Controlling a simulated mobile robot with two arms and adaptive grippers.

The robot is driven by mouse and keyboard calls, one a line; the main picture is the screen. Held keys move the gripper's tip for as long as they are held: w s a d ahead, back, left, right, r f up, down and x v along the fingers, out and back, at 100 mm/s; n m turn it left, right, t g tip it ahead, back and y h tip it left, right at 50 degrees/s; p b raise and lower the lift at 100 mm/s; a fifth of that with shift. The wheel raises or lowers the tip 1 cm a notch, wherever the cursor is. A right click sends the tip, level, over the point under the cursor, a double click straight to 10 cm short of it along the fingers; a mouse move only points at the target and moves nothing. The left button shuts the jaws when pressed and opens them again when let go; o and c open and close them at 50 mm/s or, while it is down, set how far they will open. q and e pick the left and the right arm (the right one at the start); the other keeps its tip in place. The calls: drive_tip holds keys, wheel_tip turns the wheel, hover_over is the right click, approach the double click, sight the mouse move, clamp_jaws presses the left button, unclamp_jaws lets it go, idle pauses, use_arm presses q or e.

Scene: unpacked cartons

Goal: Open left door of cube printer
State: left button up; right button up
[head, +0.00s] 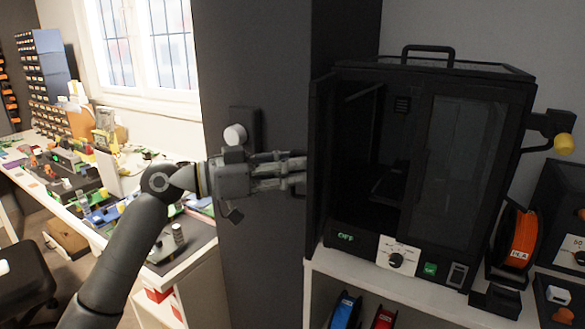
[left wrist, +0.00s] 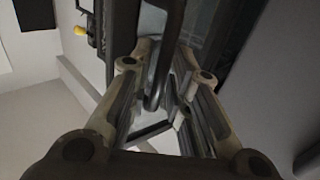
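The cube printer (head: 455,68) is a black box on a white shelf, with a top handle and a front panel reading OFF. Its left door (head: 319,165) stands swung outward at the left side, seen nearly edge-on, and the dark interior shows. Its right door (head: 458,160) is closed. My left gripper (head: 298,173) is at the outer face of the left door. In the left wrist view, the fingers (left wrist: 165,75) are closed about the dark bar handle (left wrist: 168,50), which runs between them. The handle is mostly hidden in the head view. My right gripper is out of view.
A dark grey wall column (head: 262,70) stands close behind my left gripper. An orange spool (head: 522,240) sits right of the printer. A cluttered workbench (head: 185,285) is at the left.

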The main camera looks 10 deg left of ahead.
use_arm(q)
drive_tip(key=shift+o, duration=0.7)
drive_tip(key=v, duration=1.2)
